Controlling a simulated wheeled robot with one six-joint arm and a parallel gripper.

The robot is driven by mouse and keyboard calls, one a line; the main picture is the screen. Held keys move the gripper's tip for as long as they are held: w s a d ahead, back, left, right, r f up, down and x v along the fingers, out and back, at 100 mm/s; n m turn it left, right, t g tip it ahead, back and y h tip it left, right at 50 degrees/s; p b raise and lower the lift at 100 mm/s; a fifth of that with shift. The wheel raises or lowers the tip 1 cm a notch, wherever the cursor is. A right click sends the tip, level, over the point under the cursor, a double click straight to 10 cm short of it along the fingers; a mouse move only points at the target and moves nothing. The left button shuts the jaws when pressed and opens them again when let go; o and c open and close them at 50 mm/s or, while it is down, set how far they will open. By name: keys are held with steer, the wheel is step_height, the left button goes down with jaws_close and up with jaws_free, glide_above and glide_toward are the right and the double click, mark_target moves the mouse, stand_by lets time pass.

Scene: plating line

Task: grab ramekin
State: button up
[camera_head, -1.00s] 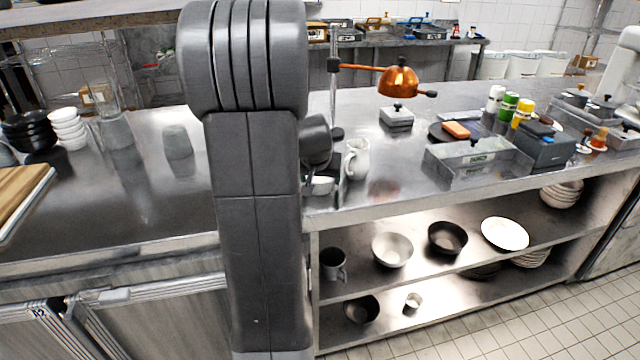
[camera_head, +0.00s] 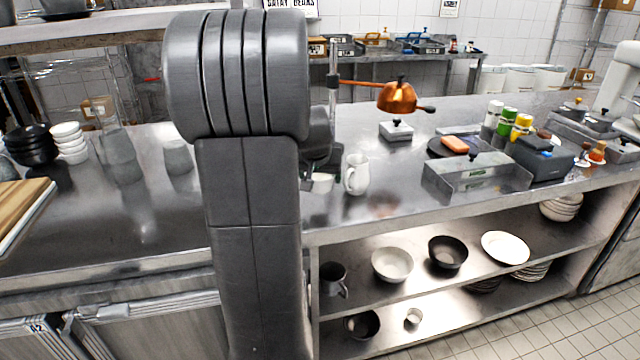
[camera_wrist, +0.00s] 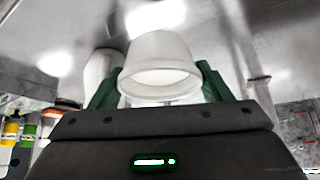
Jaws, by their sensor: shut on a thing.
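The ramekin (camera_wrist: 160,62) is a small white cup, seen large between the green fingers of my gripper (camera_wrist: 158,84) in the wrist view. One finger presses on each side of it, and the gripper is shut on it. In the head view the ramekin (camera_head: 322,183) shows just right of my arm, left of the white pitcher, and appears a little above the steel counter. My arm hides most of the gripper in that view.
The white pitcher (camera_head: 356,174) stands close to the right of the ramekin. A copper heat lamp (camera_head: 398,97) hangs further right over the counter. A clear-walled bin (camera_head: 478,180) stands to its right. Bowls (camera_head: 392,264) sit on the shelf below.

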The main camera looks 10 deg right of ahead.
steer(key=shift+r, duration=2.35)
